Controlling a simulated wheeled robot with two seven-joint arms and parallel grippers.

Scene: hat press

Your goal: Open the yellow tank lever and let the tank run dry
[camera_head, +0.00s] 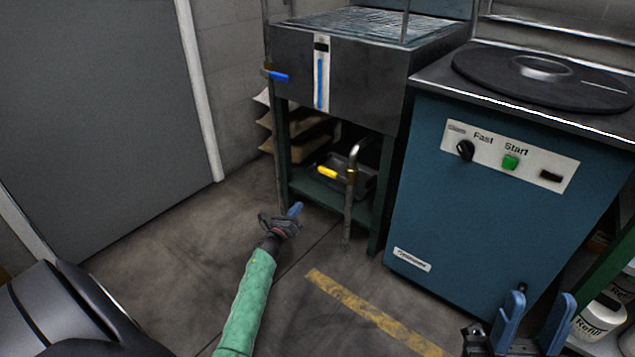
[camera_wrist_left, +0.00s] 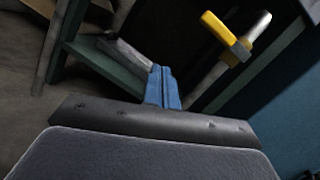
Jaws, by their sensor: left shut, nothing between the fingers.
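The yellow lever (camera_head: 327,173) sits on the metal drain pipe (camera_head: 349,195) under the tank (camera_head: 350,75), pointing left. In the left wrist view the yellow lever (camera_wrist_left: 226,35) is at the upper right, above and to the right of my fingers. My left gripper (camera_head: 295,209) is shut and empty, low in front of the stand and to the left of the pipe. Its blue fingers (camera_wrist_left: 163,87) are together and apart from the lever. My right gripper (camera_head: 536,318) is at the bottom right with its two blue fingers spread, nothing seen between them.
A blue lever (camera_head: 278,76) is on the tank's left side, beside a level gauge (camera_head: 320,80) with a blue column. A dark tray (camera_head: 352,176) is on the green shelf behind the pipe. The blue machine (camera_head: 480,210) stands to the right. The floor at left is clear.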

